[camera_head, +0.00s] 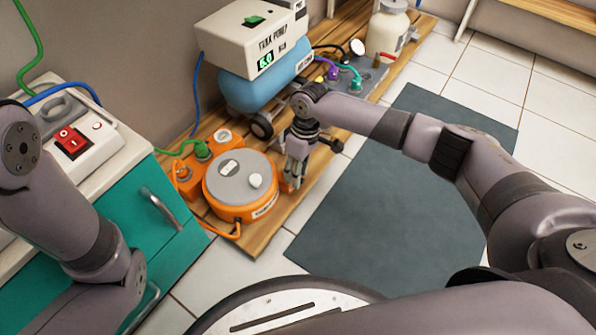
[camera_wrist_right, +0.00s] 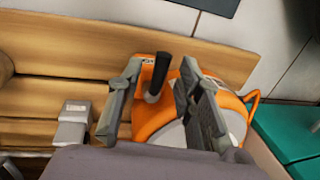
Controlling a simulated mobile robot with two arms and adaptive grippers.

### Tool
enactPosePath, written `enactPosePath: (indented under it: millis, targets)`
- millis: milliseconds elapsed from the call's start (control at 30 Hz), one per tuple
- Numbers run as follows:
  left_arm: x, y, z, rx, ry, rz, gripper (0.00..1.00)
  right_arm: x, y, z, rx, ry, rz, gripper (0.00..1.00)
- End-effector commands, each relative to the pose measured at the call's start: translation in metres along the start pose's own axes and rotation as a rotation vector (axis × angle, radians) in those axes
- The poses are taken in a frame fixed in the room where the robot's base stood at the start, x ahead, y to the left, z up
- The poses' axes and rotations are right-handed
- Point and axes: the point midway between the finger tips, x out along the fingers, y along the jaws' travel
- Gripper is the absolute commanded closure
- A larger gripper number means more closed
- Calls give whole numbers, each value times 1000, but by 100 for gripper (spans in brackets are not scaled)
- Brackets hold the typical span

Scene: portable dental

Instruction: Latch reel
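The orange cable reel (camera_head: 238,211) stands on the wooden slatted platform, with a grey top disc and a pale knob. My right gripper (camera_head: 296,172) points down beside the reel's right side. In the right wrist view, my right gripper (camera_wrist_right: 161,78) is open. Its two fingers stand on either side of a black lever (camera_wrist_right: 157,72) with a grey base, at the orange reel (camera_wrist_right: 234,104). I cannot tell whether either finger touches the lever. In the head view the lever is hidden by the gripper. My left arm shows at the left edge; its gripper is out of view.
A white pump box (camera_head: 254,47) and blue tank (camera_head: 258,91) stand behind the gripper. A teal cabinet (camera_head: 135,225) with a red switch (camera_head: 71,141) is at left. The wooden platform (camera_head: 268,228) has bare slats in front. A dark mat (camera_head: 375,205) lies right.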

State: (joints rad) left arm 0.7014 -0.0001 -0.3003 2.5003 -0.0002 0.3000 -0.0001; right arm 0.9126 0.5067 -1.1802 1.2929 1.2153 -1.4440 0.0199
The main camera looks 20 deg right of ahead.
Motion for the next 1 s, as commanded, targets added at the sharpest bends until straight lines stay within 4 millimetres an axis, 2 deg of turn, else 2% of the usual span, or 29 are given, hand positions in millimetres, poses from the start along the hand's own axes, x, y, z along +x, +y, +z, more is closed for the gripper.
enactPosePath:
  millis: [67,467,833,1000]
  targets:
    - [0,0,0,0,0,0,100,0,0,0,0,0,0,73]
    - [0,0,0,0,1,1,100,0,0,0,0,0,0,99]
    - [2,0,1,0,0,0,100,-1,0,0,-3,-1,-1,100]
    - [13,-3,5,0,-2,0,100,-4,0,0,-28,-7,-2,100]
